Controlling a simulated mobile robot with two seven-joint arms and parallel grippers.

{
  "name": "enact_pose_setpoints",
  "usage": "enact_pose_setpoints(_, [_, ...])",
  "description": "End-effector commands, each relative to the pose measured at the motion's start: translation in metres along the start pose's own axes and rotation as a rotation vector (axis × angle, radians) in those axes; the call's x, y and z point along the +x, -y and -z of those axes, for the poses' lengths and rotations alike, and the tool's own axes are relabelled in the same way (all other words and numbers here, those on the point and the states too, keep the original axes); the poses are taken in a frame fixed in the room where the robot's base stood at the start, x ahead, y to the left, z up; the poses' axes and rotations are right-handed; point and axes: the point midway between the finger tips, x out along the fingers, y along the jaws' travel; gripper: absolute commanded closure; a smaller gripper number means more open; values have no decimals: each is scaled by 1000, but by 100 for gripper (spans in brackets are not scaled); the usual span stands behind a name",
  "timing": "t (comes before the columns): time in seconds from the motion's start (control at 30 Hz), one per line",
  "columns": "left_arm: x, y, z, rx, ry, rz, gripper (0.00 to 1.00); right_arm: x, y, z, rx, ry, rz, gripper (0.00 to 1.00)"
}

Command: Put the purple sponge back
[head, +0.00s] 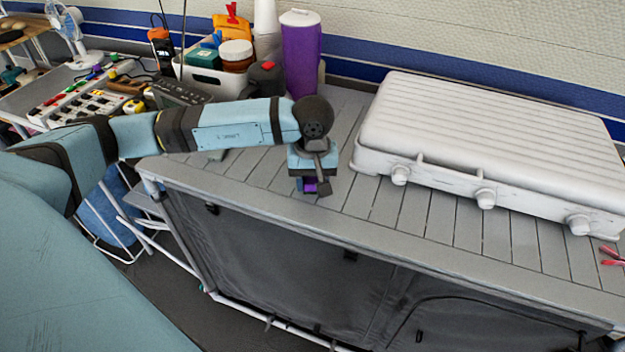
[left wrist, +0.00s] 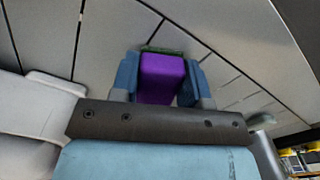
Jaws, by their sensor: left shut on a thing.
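The purple sponge (left wrist: 162,78) is between the fingers of my left gripper (left wrist: 160,80), with a thin green layer along its far edge in the left wrist view. In the head view my left gripper (head: 312,188) points down over the slatted grey tabletop (head: 400,208), near its front edge. Only a small purple patch of the sponge shows there, mostly hidden by the gripper. I cannot tell whether the sponge touches the tabletop. My right gripper is not in view.
A white lidded case (head: 480,140) lies on the tabletop to the right. A purple container (head: 301,55), stacked white cups (head: 266,30) and a white bin (head: 212,82) of supplies stand behind my arm. Red-handled tools (head: 612,256) lie at the right edge. The front slats are clear.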

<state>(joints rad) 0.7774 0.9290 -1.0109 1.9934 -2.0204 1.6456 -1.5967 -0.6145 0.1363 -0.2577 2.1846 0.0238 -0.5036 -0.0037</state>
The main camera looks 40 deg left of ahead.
Motion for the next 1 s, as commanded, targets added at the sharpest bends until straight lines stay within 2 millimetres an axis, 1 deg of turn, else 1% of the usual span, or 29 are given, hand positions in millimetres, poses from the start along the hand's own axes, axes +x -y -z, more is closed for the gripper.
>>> enact_pose_setpoints(0.17, [-1,0,0,0,-1,-1,80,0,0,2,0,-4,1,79])
enact_pose_setpoints(0.3, [4,0,0,0,-1,-1,80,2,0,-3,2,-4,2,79])
enact_pose_setpoints(0.33, [3,0,0,0,-1,-1,54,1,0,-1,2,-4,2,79])
enact_pose_setpoints(0.37, [2,0,0,0,-1,-1,47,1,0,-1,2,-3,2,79])
enact_pose_setpoints(0.4, [2,0,0,0,-1,-1,38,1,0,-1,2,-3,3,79])
enact_pose_setpoints(0.43, [2,0,0,0,-1,-1,33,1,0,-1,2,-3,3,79])
enact_pose_setpoints(0.67, [2,0,0,0,-1,-1,33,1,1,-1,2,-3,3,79])
enact_pose_setpoints(0.77, [-2,0,0,0,-1,-1,33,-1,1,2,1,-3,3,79])
enact_pose_setpoints(0.8, [-5,0,0,0,-1,-1,33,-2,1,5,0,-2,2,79])
enact_pose_setpoints(0.87, [-12,0,1,0,-4,-3,33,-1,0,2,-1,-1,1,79])
enact_pose_setpoints(0.97, [-31,0,1,1,-4,-3,33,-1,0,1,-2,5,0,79])
enact_pose_setpoints(1.0, [-40,0,2,1,-6,-4,33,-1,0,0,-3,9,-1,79])
